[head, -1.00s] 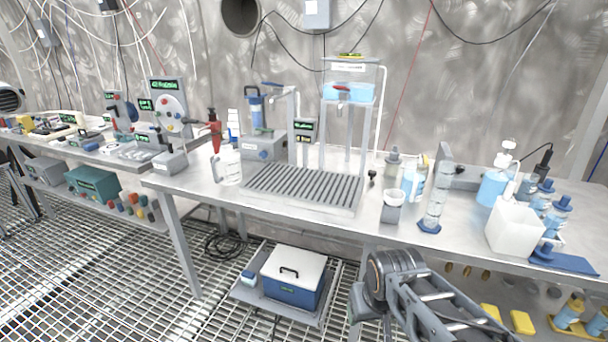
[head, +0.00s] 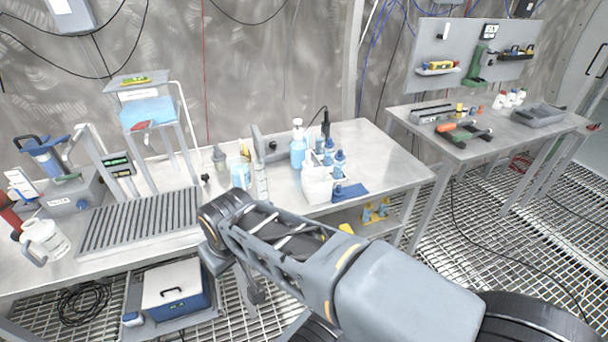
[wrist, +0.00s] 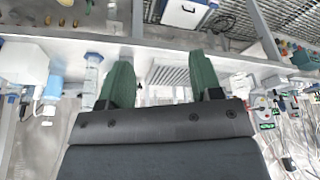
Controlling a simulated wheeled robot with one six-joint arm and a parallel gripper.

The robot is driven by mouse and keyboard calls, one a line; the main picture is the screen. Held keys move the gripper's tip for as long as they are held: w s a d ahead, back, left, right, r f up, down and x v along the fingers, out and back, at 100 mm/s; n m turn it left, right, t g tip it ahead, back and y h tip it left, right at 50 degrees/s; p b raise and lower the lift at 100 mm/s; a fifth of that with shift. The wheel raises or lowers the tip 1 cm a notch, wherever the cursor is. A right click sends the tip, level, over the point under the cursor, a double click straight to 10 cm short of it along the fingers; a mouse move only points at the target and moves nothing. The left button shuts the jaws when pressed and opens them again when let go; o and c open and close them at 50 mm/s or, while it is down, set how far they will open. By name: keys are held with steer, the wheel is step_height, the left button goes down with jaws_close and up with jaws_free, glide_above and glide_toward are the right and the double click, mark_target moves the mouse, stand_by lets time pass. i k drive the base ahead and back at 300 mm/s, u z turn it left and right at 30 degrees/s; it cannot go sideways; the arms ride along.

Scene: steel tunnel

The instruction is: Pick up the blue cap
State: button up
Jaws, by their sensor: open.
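Several small bottles with blue caps (head: 340,156) stand beside a white box (head: 318,180) on the right part of the workbench in the head view. I cannot tell which cap is meant, and no loose cap is clear to me. In the upside-down wrist view, my gripper (wrist: 162,72) has its two green fingers wide apart. Nothing is between them but a view of the bench and its grate. In the head view my arm reaches left in front of the bench, and the bottles are behind and to the right of its far end.
A pump bottle (head: 298,150) and a clear cylinder (head: 261,184) stand near the white box. A slatted grate (head: 138,221) lies further left. A blue-and-white cooler (head: 175,289) sits below the bench. A second table (head: 490,140) stands at right, with a floor gap between.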

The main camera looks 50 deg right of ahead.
mark_target(338, 191)
steer(key=z, duration=1.75)
